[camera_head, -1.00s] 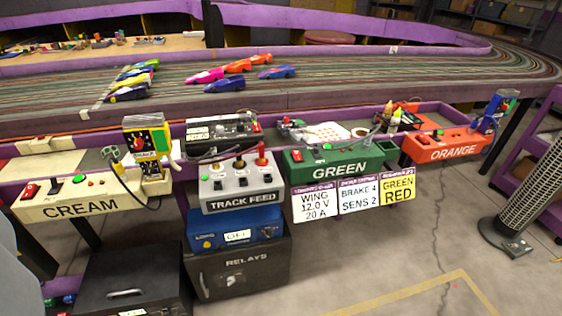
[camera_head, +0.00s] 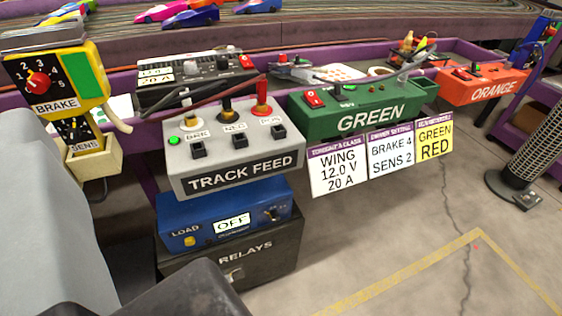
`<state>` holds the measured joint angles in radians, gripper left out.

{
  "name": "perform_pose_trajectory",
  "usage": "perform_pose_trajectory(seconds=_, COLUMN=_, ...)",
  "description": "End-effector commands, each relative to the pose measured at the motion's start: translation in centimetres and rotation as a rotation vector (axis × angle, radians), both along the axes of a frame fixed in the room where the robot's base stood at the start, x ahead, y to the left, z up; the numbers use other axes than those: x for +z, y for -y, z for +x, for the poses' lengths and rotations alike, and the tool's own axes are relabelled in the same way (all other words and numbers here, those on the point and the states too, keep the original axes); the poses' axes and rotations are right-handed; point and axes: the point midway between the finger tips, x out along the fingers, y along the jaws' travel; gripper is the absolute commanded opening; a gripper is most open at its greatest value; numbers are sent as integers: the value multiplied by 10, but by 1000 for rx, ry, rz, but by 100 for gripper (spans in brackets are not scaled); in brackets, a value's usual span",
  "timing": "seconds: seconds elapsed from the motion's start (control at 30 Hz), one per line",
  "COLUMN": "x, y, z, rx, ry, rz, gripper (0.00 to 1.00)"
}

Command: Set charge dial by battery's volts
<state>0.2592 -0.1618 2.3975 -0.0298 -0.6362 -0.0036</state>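No battery and no dial marked as a charge dial can be made out. A blue box (camera_head: 237,207) marked LOAD has a display (camera_head: 233,224) reading OFF and a small dark knob (camera_head: 271,214) whose setting is too small to read. Behind the grey track feed box (camera_head: 237,165), a black instrument (camera_head: 214,75) has knobs, a red switch (camera_head: 246,62) and a lit display (camera_head: 156,77) whose figures are hard to read. A white card (camera_head: 338,168) on the green box reads WING, 12.0 V, 20 A.
The green box (camera_head: 360,109), orange box (camera_head: 483,84) and yellow BRAKE box (camera_head: 62,82) line the purple-edged track table. A black RELAYS box (camera_head: 240,254) stands under the blue box. A grey tower heater (camera_head: 535,160) stands at right. Open floor (camera_head: 370,250) lies at front right.

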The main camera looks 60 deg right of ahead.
Motion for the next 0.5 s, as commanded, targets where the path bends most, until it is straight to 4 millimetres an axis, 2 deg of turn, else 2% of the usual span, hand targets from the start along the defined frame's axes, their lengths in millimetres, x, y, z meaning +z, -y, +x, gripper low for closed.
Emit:
perform_pose_trajectory(seconds=0.03, x=-17, y=10, z=8, rx=-11, ry=-7, rz=1, gripper=43)
perform_pose_trajectory(seconds=0.2, x=-64, y=41, z=28, rx=-44, ry=-4, rz=0, gripper=43)
perform_pose_trajectory(seconds=0.5, x=-154, y=94, z=48, rx=-102, ry=1, rz=-1, gripper=43)
